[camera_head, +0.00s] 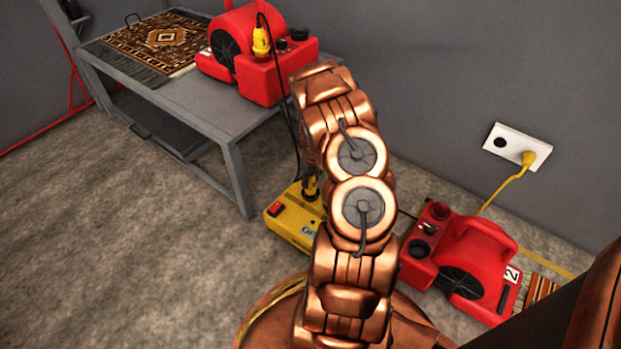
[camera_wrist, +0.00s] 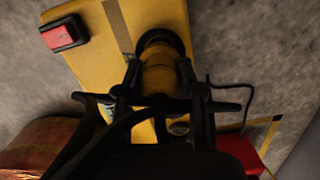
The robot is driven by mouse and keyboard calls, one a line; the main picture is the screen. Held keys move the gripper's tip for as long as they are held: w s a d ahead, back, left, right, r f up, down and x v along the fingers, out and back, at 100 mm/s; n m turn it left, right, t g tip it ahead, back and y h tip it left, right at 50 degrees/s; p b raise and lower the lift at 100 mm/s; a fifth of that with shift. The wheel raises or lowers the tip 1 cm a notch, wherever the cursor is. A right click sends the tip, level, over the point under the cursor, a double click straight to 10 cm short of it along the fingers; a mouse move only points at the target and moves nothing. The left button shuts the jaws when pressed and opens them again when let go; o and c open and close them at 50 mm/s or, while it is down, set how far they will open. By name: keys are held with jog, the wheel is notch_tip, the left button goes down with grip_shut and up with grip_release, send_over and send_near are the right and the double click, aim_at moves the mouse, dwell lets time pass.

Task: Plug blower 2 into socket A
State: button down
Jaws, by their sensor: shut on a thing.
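Blower 2 (camera_head: 470,262) is the red unit with a "2" label on the floor at right. A dark cord runs left from it behind my arm. In the wrist view my gripper (camera_wrist: 160,88) is shut on a yellow plug (camera_wrist: 158,72), which points at a black round socket (camera_wrist: 163,38) on the yellow box. I cannot tell how deep the plug sits, and no socket letter is readable. The yellow box (camera_head: 290,222) lies on the floor, partly hidden by my arm; it also shows in the wrist view (camera_wrist: 95,25). In the head view my arm mostly hides the gripper.
Another red blower (camera_head: 262,55) with a yellow plug (camera_head: 261,40) stands on the grey table (camera_head: 205,105) beside a patterned rug (camera_head: 160,38). A white wall outlet (camera_head: 517,147) holds a yellow plug (camera_head: 528,158) with a yellow cord. Floor at left is clear.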

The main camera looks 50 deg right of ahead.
jog(key=shift+f+b, duration=0.3)
jog(key=shift+f, duration=0.95)
jog(key=c, duration=0.6)
grip_release()
jog(key=shift+c, duration=0.2)
jog(key=shift+r, duration=0.1)
jog(key=shift+s+r, duration=0.25)
jog(key=shift+r, duration=1.7)
jog(key=shift+s+r, duration=0.25)
jog(key=shift+r, duration=1.75)
jog(key=shift+s+r, duration=0.25)
jog(key=shift+r, duration=1.7)
